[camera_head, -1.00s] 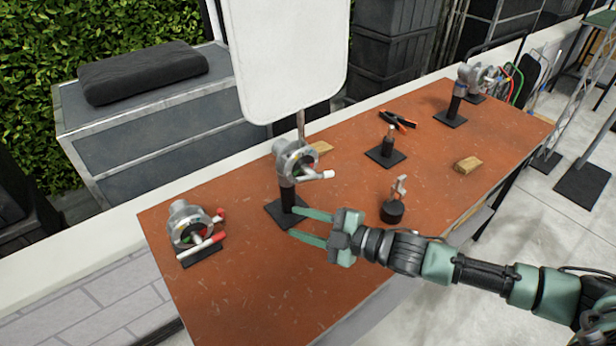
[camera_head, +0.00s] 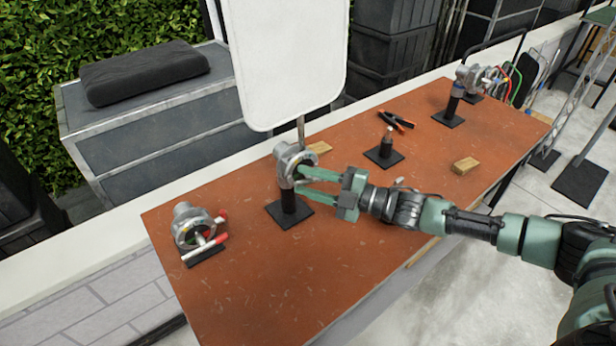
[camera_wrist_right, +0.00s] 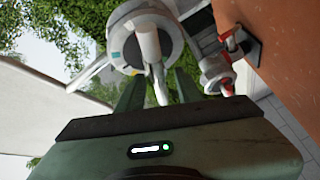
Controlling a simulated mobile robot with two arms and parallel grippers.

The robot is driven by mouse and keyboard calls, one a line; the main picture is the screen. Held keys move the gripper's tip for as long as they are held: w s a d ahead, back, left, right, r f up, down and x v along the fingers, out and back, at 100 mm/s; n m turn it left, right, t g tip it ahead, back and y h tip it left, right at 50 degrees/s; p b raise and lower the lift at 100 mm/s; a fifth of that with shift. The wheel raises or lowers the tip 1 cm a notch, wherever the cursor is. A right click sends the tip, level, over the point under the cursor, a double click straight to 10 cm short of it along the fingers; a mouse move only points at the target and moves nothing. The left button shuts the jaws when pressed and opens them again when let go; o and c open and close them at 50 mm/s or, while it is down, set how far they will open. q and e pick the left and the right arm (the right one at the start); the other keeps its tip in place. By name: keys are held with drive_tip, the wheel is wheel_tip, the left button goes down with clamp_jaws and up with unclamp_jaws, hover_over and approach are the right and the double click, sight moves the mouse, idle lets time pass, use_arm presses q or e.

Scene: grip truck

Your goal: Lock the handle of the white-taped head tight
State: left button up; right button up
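The white-taped head (camera_head: 288,157) is a grey metal grip head on a black post with a square base, at the table's middle-left. It holds the rod of a white panel. My right gripper (camera_head: 303,182) is at the head's right side, its two green fingers apart. In the right wrist view the head (camera_wrist_right: 122,52) lies just beyond the fingers (camera_wrist_right: 158,90). Its pale handle (camera_wrist_right: 149,42) shows between the fingers, which do not visibly close on it. In the head view the fingers mostly hide the handle. My left gripper is not in view.
A red-taped head (camera_head: 190,226) stands at the table's left end; it also shows in the right wrist view (camera_wrist_right: 217,72). A black post (camera_head: 386,150), orange-tipped clamp (camera_head: 398,121), wood block (camera_head: 466,165) and another head (camera_head: 457,95) stand farther right. The front of the table (camera_head: 290,265) is clear.

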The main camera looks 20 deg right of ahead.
clamp_jaws()
drive_tip(key=shift+f, duration=0.15)
